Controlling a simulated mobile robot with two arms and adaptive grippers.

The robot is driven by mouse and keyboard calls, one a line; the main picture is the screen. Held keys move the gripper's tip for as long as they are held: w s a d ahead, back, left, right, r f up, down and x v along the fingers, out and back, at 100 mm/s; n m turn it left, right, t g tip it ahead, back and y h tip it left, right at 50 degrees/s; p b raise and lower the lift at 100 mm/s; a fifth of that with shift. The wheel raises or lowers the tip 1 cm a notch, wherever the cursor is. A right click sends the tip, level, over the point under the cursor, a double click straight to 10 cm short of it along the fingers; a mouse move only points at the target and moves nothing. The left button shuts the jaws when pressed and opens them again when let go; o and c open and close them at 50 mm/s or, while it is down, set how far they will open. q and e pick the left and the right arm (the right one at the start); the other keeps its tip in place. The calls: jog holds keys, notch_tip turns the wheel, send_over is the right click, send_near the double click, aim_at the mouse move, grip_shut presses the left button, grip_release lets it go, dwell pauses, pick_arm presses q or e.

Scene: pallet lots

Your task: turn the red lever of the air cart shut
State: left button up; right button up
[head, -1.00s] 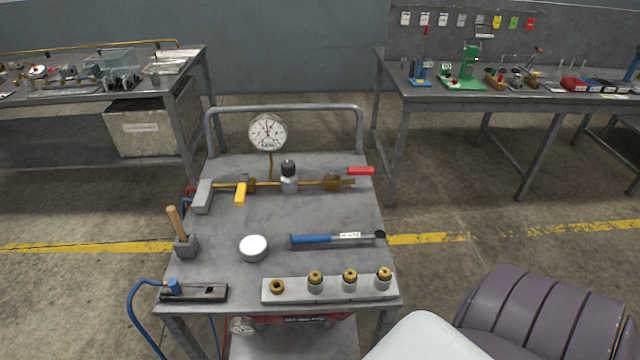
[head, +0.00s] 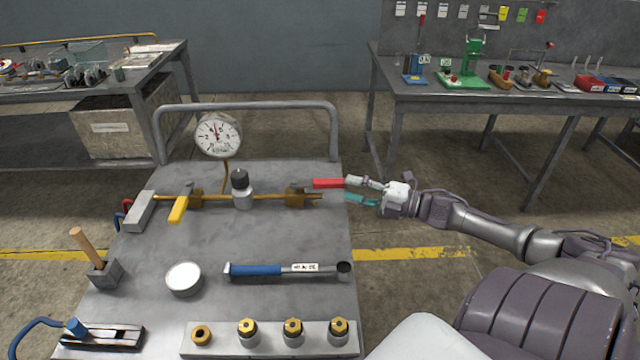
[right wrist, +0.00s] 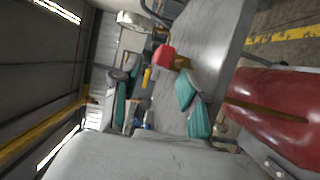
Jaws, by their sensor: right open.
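The red lever (head: 328,183) sits on the brass valve (head: 297,199) at the right end of the air cart's (head: 210,240) pipe. It points right, roughly along the pipe. My right gripper (head: 351,190) is open at the cart's right edge, with its fingertips close to the lever's free end. Whether a finger touches the lever I cannot tell. In the right wrist view the red lever (right wrist: 165,56) shows ahead, between the two teal-padded fingers (right wrist: 155,97), and nothing is held. My left gripper is not in view.
On the cart are a gauge (head: 218,135), a yellow lever (head: 178,209), a black-topped regulator (head: 241,190), a blue-handled tool (head: 270,270), a white round tin (head: 184,278) and a rack of brass fittings (head: 270,338). A bench (head: 490,95) stands behind at right; floor between is clear.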

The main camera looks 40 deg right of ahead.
aim_at(321, 179)
jog(key=x, duration=0.7)
jog(key=shift+w+b, duration=0.25)
jog(key=shift+b, duration=0.05)
jog(key=shift+w+a+f, duration=0.1)
jog(key=shift+w+a, duration=0.15)
jog(key=shift+w, duration=0.4)
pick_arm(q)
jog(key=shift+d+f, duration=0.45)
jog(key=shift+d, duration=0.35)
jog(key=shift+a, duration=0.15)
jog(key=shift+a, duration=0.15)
pick_arm(e)
grip_shut()
